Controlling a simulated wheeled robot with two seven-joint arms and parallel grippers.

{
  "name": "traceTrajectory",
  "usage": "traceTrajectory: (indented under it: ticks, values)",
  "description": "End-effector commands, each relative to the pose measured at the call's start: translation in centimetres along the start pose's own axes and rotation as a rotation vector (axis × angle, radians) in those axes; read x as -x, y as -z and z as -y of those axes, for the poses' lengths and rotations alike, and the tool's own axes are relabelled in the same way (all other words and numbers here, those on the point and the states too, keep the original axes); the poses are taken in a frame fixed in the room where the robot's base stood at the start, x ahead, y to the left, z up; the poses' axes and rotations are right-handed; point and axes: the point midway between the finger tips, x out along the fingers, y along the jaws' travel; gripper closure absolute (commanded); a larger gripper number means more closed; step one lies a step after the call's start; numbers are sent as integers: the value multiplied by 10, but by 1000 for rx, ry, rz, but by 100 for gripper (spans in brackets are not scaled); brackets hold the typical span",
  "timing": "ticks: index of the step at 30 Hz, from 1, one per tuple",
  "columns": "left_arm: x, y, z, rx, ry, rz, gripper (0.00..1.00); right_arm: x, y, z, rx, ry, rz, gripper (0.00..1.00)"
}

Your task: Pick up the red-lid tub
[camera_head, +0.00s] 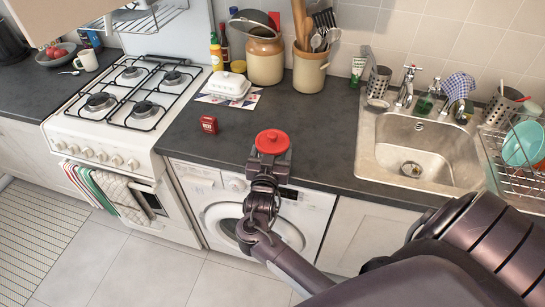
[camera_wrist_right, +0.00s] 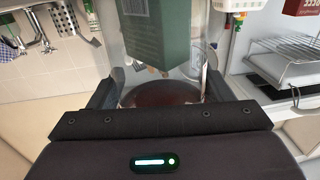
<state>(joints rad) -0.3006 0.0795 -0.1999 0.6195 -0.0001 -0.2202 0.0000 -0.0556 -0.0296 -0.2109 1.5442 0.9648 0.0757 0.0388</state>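The tub's round red lid (camera_head: 272,142) shows in the head view above my right gripper (camera_head: 269,165), at the counter's front edge over the washer. The tub's body is hidden there by the gripper. In the right wrist view, the clear tub (camera_wrist_right: 200,62) stands between the two fingers of my right gripper (camera_wrist_right: 160,82), with a dark red round end near the palm. The fingers lie against its sides, so the gripper looks shut on it. Whether the tub rests on the counter or is lifted cannot be told. My left gripper is not in view.
A small red box (camera_head: 209,124) stands on the counter left of the gripper. A white butter dish (camera_head: 229,84), a brown crock (camera_head: 264,60) and a utensil jar (camera_head: 309,72) stand behind. The sink (camera_head: 440,150) is right, the hob (camera_head: 125,95) left. Dark counter between is clear.

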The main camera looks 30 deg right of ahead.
Motion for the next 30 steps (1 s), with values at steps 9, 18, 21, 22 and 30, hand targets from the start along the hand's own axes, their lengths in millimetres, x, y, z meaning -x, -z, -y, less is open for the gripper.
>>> traceTrajectory:
  ticks: [9,18,21,22,30]
  values:
    - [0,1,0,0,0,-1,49,0,0,0,0,0,1,78]
    - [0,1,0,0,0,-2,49,0,2,0,-3,0,-5,95]
    - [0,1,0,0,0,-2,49,0,3,0,-3,0,-4,95]
    - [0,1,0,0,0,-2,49,0,4,0,-3,0,-5,95]
    - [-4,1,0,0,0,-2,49,0,28,0,-7,-1,-7,95]
